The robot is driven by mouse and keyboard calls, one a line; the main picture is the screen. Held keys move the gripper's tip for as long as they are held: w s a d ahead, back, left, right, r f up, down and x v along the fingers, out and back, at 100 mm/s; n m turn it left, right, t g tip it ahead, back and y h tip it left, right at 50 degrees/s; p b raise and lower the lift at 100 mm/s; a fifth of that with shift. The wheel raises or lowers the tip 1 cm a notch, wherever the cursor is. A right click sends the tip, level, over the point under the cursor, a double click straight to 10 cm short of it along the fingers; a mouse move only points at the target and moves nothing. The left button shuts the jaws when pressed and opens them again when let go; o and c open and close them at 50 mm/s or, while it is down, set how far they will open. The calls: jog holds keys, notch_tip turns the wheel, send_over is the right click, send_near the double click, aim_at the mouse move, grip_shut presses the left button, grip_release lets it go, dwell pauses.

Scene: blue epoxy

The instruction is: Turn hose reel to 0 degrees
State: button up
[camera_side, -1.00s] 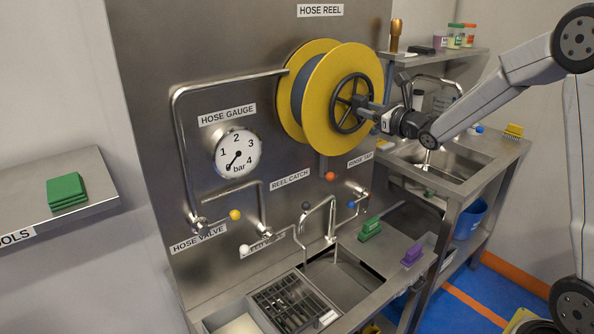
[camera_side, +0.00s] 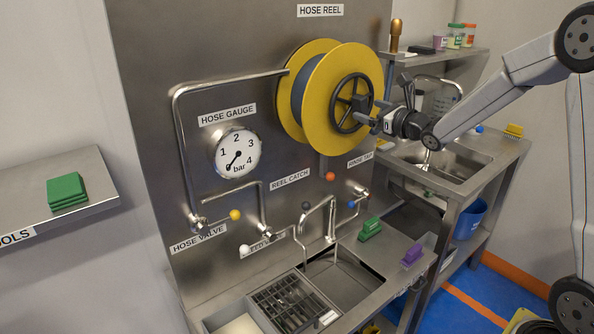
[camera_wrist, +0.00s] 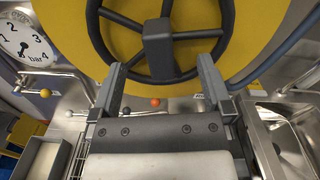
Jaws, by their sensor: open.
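The yellow hose reel (camera_side: 345,98) is mounted on the steel panel under the HOSE REEL label. Its black spoked handwheel (camera_side: 351,103) faces my arm. In the wrist view the handwheel (camera_wrist: 160,68) fills the top, with its block-shaped hub or handle (camera_wrist: 158,42) pointing down at the centre. My gripper (camera_side: 373,117) is at the wheel's right side in the side view. Whether a finger touches the rim cannot be told.
The hose gauge (camera_side: 237,153) is left of the reel. Below are the reel catch's red-orange knob (camera_side: 330,176), a yellow valve knob (camera_side: 235,215), and a steel sink (camera_side: 342,282). A shelf (camera_side: 455,54) with jars stands behind my wrist. The space before the panel's lower part is open.

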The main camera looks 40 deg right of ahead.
jog(key=shift+s, duration=2.7)
jog(key=shift+s, duration=0.15)
jog(key=s, duration=0.7)
jog(key=shift+s, duration=0.3)
jog(key=shift+c, duration=0.2)
